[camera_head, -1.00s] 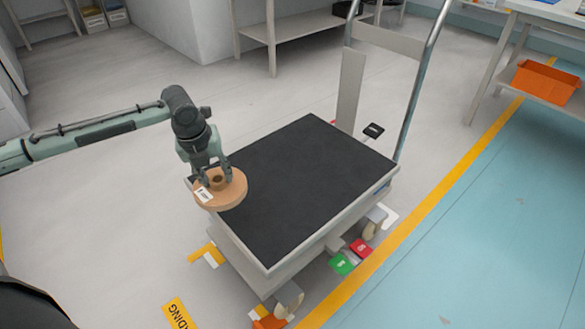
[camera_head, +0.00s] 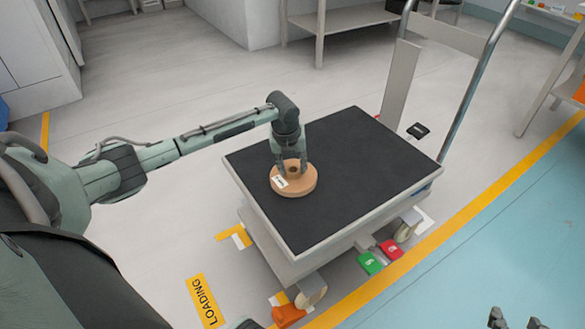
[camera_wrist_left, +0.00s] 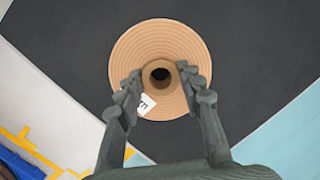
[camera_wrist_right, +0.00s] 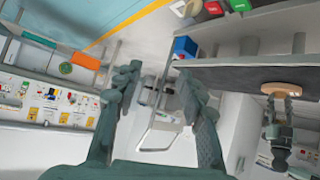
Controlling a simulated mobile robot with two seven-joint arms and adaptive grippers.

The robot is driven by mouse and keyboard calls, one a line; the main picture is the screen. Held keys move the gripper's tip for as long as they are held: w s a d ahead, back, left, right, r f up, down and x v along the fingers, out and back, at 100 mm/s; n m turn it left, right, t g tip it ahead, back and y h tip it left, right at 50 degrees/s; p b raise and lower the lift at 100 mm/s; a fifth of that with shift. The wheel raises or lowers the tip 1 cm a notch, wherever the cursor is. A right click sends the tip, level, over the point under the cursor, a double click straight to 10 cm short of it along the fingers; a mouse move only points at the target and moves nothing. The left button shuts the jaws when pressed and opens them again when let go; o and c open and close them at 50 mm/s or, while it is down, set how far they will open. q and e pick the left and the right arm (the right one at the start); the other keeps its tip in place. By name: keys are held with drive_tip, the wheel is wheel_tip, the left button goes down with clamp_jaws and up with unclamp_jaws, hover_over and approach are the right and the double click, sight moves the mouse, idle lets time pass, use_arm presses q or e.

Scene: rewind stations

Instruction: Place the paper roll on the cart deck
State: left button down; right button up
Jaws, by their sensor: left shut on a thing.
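The paper roll (camera_head: 293,180) is a flat tan disc with a hollow core and a small white label. It is over the left part of the black cart deck (camera_head: 360,165); I cannot tell whether it touches the surface. My left gripper (camera_head: 291,160) is shut on the roll's core from above. In the left wrist view, its fingers (camera_wrist_left: 162,82) sit on both sides of the core of the roll (camera_wrist_left: 150,45), with the dark deck (camera_wrist_left: 255,50) below. My right gripper (camera_wrist_right: 165,85) is open and empty, and its tips show at the bottom right of the head view (camera_head: 516,320).
The cart's upright handle (camera_head: 475,85) rises at the deck's far right. Red (camera_head: 391,249) and green (camera_head: 370,263) pedals stick out low at the front side. A shelf table (camera_head: 340,22) stands behind. Most of the deck's right and back is clear.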

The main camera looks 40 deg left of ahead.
use_arm(q)
drive_tip(key=c, duration=1)
unclamp_jaws()
